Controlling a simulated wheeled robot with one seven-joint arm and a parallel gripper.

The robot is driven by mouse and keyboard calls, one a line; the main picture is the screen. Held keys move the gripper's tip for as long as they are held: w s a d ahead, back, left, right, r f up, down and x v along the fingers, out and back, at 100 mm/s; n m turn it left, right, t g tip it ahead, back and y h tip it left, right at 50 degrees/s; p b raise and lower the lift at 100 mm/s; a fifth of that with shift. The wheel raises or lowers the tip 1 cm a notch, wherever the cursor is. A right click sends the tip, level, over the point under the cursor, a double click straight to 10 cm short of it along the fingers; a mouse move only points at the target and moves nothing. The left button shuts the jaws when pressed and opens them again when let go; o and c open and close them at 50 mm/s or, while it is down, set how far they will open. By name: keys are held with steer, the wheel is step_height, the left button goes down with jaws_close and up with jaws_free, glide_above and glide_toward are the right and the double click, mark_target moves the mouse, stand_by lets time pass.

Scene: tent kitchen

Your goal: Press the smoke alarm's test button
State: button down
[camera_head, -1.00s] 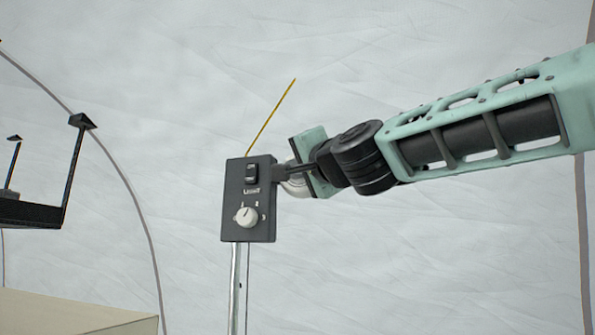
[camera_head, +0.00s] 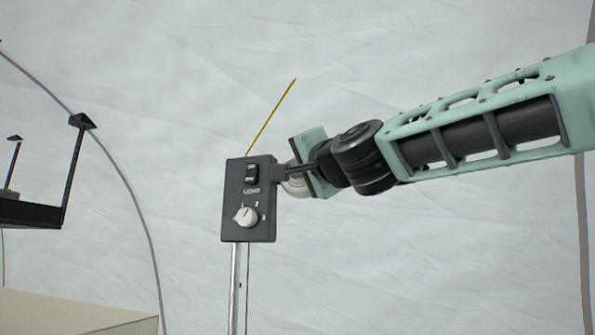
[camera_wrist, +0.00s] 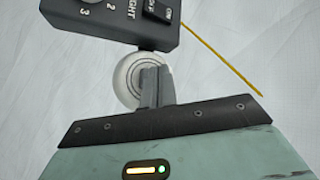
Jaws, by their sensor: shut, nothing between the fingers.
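The smoke alarm looks to be the pale round disc with ring marks on its face. In the head view the disc (camera_head: 296,188) shows only in part, behind my gripper and to the right of a dark control box. In the wrist view the disc (camera_wrist: 125,80) lies just beyond my fingertips, which cover its right part. My gripper (camera_head: 281,172) is shut and empty; its closed fingers (camera_wrist: 154,73) overlap the disc's face in the wrist view. I cannot tell whether the tips touch it. The test button is not clearly visible, with the fingers over part of the disc.
The dark control box (camera_head: 248,199) with a rocker switch and a white knob (camera_head: 246,217) stands on a metal pole (camera_head: 235,285), close to my fingers. A thin yellow rod (camera_head: 272,115) rises behind it. A black rack (camera_head: 35,213) and a beige surface (camera_head: 70,312) are at left.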

steer(key=shift+w, duration=0.1)
steer(key=shift+w+d, duration=0.2)
steer(key=shift+w, duration=0.1)
steer(key=shift+w+d, duration=0.15)
steer(key=shift+w, duration=0.3)
stand_by(0.7)
stand_by(0.4)
steer(key=shift+s+a, duration=0.3)
steer(key=shift+s, duration=0.55)
steer(key=s, duration=0.1)
steer(key=s+a+p, duration=0.1)
steer(key=s, duration=0.2)
steer(key=shift+s+a+p, duration=0.35)
steer(key=shift+p, duration=0.05)
